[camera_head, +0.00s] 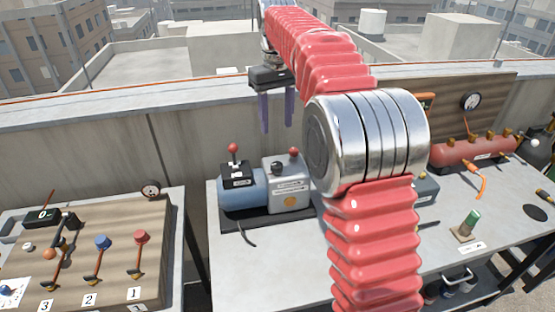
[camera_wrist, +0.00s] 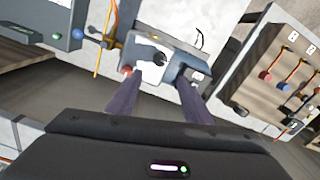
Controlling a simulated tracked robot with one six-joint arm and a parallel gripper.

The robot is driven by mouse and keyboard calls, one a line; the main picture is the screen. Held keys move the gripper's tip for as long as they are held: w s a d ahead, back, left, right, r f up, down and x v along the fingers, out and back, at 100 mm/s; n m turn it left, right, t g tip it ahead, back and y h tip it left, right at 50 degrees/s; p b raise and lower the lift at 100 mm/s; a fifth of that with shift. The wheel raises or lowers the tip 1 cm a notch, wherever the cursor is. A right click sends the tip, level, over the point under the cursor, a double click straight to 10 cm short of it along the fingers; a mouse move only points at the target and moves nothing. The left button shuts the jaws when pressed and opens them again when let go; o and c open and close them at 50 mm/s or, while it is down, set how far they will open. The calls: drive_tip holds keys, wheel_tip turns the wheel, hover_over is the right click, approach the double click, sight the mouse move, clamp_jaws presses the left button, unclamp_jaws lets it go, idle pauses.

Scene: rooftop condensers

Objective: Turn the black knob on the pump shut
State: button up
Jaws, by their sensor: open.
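The pump (camera_head: 246,192), a blue cylinder joined to a light grey box, stands on a dark base on the grey table. The black knob (camera_head: 279,167) is on top of the grey box; it also shows in the wrist view (camera_wrist: 159,58). A red ball (camera_head: 293,151) is beside the knob, and a red-tipped lever (camera_head: 233,149) rises from the black box on the cylinder. My gripper (camera_head: 276,120) points down above and behind the pump, apart from it. In the wrist view its purple fingers (camera_wrist: 155,82) are spread with nothing between them.
A wooden valve board (camera_head: 120,262) with several coloured handles stands at the left. A red tank (camera_head: 467,152) with a gauge is at the right. A green-topped item (camera_head: 470,222) stands on the table. The concrete parapet (camera_head: 110,125) runs behind.

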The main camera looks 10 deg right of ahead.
sight(277, 164)
wheel_tip(277, 164, down, 13)
drive_tip(key=shift+f, duration=0.2)
idle(0.5)
drive_tip(key=shift+c, duration=0.5)
drive_tip(key=c, duration=1)
